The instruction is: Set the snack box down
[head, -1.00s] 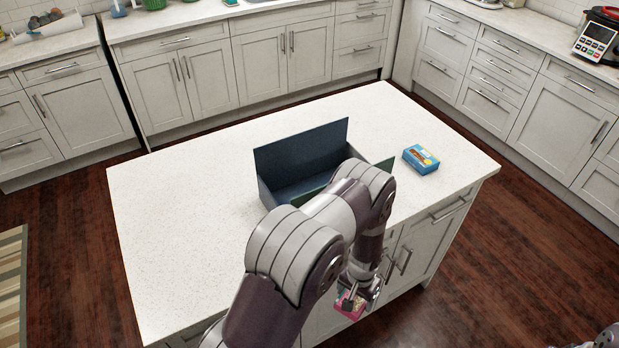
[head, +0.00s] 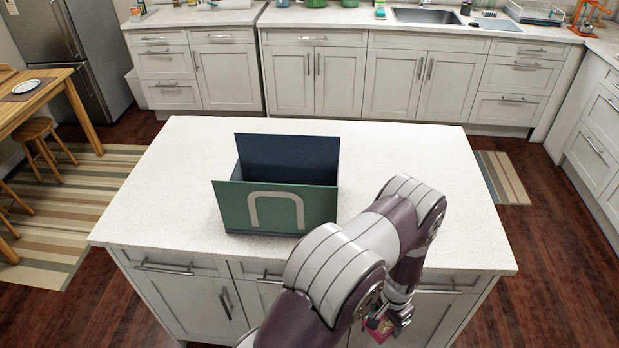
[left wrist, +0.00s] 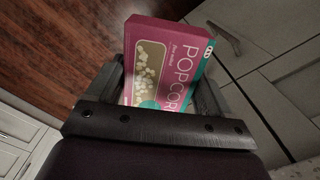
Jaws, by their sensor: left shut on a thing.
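A pink and teal popcorn snack box (left wrist: 165,62) is held in my left gripper (left wrist: 165,98), which is shut on it. In the head view, part of the box (head: 379,330) shows low at the end of my left arm, in front of the island cabinets and below the countertop level. My left gripper (head: 393,316) is partly hidden by the box and arm there. My right gripper is not in view.
An open-topped bin (head: 262,210) with a green front and dark blue back stands on the white island countertop (head: 165,190). The counter is clear left of it and behind my arm. Cabinet fronts (head: 185,300) lie below the counter edge.

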